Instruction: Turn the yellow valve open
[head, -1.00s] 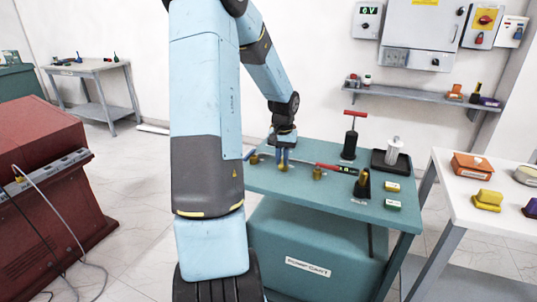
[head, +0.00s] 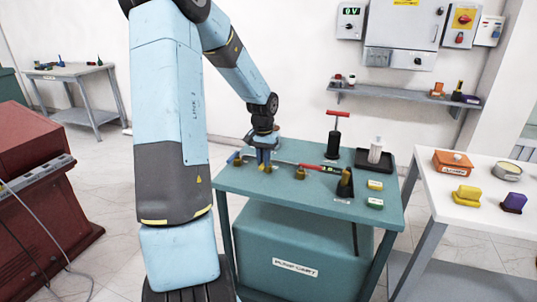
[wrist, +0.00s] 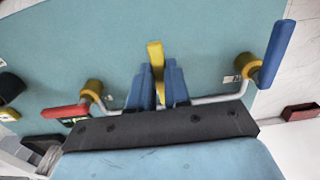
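The yellow valve handle (wrist: 156,60) stands between the two blue fingers of my gripper (wrist: 160,85) in the wrist view. The fingers sit close against both of its sides, and the lower part of the handle is hidden. In the head view my gripper (head: 264,158) points down at the back left of the green pump cart (head: 230,180). A silver pipe (wrist: 220,98) runs behind the fingers. A blue handle (wrist: 278,52) on a brass body is to the right, and a red handle (wrist: 65,112) is to the left in the wrist view.
A black pump with a red T-handle (head: 337,115) and a black tray (head: 374,161) stand on the cart's back. A black cone-shaped item (head: 345,184) and two small blocks are to the right. A white table (head: 450,205) stands beyond.

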